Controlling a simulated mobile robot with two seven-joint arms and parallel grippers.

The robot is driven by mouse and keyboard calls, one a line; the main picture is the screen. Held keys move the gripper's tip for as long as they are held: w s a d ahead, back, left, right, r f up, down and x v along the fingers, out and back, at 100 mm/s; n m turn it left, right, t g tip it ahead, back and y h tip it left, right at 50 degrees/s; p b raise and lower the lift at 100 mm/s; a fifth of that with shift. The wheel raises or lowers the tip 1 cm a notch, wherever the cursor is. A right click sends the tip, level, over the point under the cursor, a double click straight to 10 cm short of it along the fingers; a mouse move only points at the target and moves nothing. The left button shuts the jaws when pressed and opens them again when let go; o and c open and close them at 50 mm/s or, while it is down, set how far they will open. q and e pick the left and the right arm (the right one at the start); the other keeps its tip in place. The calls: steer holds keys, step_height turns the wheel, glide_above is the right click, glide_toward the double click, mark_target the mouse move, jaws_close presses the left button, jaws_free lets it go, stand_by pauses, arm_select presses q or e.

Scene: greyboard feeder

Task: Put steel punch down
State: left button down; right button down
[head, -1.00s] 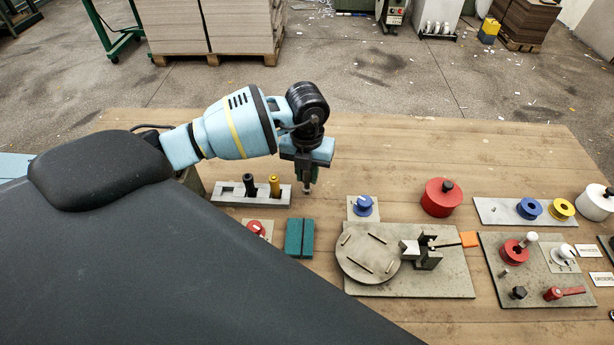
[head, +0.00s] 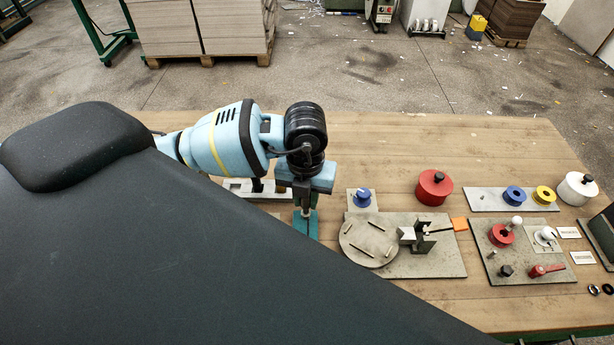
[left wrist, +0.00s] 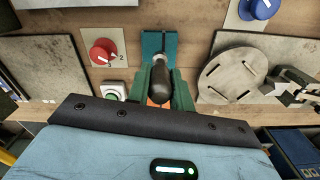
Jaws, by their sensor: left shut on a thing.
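My left gripper (head: 306,196) is shut on the steel punch, pointing down over the teal grooved block (head: 301,224). In the left wrist view the punch (left wrist: 161,88) shows as a dark rounded grip between the green fingers (left wrist: 160,92), in line with the groove of the teal block (left wrist: 158,43). The punch's lower end is largely hidden, and I cannot tell whether it touches the block. The grey tool rack (head: 232,185) is partly covered by my arm. My right gripper is not in view.
A blue knob (head: 362,198) and a round slotted disc (head: 369,242) on a grey plate stand right of the block. A red pot (head: 434,188) stands further right.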

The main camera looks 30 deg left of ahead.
arm_select(q)
steer(key=shift+s+d+r, duration=0.1)
steer(key=shift+s+d, duration=0.35)
steer(key=shift+s, duration=0.4)
steer(key=shift+s+d+r, duration=0.1)
steer(key=shift+s+d, duration=0.35)
steer(key=shift+s, duration=0.35)
steer(key=m, duration=0.3)
steer(key=r+m, duration=0.1)
steer(key=m, duration=0.1)
steer(key=shift+w, duration=0.35)
steer(key=m, duration=0.4)
steer(key=shift+w+d+r, duration=0.1)
steer(key=shift+w+r, duration=0.1)
steer(key=shift+r, duration=0.15)
step_height(320, 180, up, 6)
steer(key=m, duration=3.1)
glide_above(308, 204)
steer(key=w+d, duration=0.1)
steer(key=d, duration=0.1)
steer(key=shift+a+f, duration=0.1)
steer(key=shift+a, duration=0.15)
steer(key=shift+a, duration=0.1)
